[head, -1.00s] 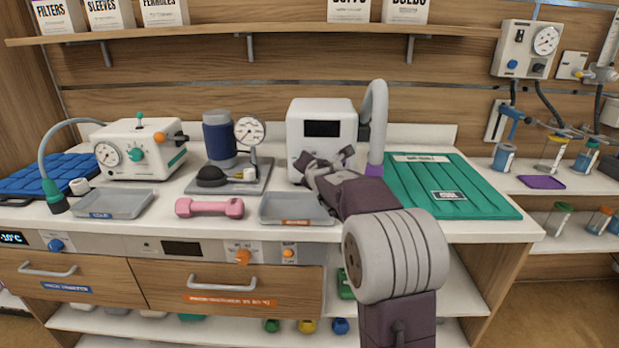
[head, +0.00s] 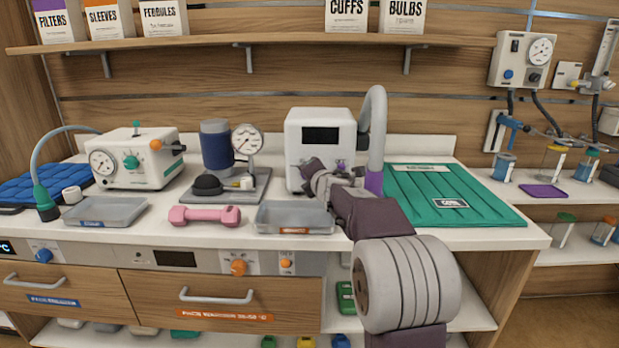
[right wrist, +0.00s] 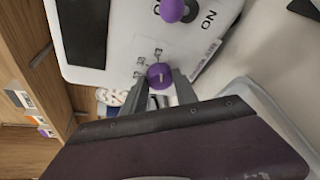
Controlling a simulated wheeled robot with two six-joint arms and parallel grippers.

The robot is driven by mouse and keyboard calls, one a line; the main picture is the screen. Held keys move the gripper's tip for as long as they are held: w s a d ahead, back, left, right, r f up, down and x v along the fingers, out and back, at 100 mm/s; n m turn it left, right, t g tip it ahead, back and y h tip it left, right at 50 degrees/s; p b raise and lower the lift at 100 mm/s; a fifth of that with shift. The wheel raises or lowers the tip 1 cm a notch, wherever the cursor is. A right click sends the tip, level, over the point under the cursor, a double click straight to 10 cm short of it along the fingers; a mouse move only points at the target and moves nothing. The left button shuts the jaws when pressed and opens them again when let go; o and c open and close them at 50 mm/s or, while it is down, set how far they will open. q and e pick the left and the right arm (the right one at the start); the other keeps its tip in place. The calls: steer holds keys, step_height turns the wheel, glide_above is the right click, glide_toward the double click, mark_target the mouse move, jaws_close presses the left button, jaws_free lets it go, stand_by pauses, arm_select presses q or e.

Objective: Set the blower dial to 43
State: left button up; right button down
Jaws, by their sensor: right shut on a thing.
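The blower (head: 320,133) is a white box with a dark display at the back of the counter. The display shows no readable number. In the right wrist view the blower's front (right wrist: 125,45) fills the upper part. Its purple dial (right wrist: 159,76) sits between the two fingers of my right gripper (right wrist: 161,92), which is shut on it. Small marks around the dial are too blurred to read. A second purple knob (right wrist: 172,10) is beside the word ON. In the head view my right gripper (head: 325,168) covers the lower front of the blower. My left gripper is out of view.
A grey hose (head: 377,105) with a purple end rises beside the blower. A clear tray (head: 293,219) and a pink dumbbell (head: 204,216) lie in front. A green mat (head: 450,195) is to the right. A hand pump with a gauge (head: 247,140) stands to the left.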

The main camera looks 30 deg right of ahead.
steer(key=c, duration=1)
jaws_free()
steer(key=shift+o, duration=0.2)
steer(key=p+v, duration=0.1)
steer(key=v, duration=0.8)
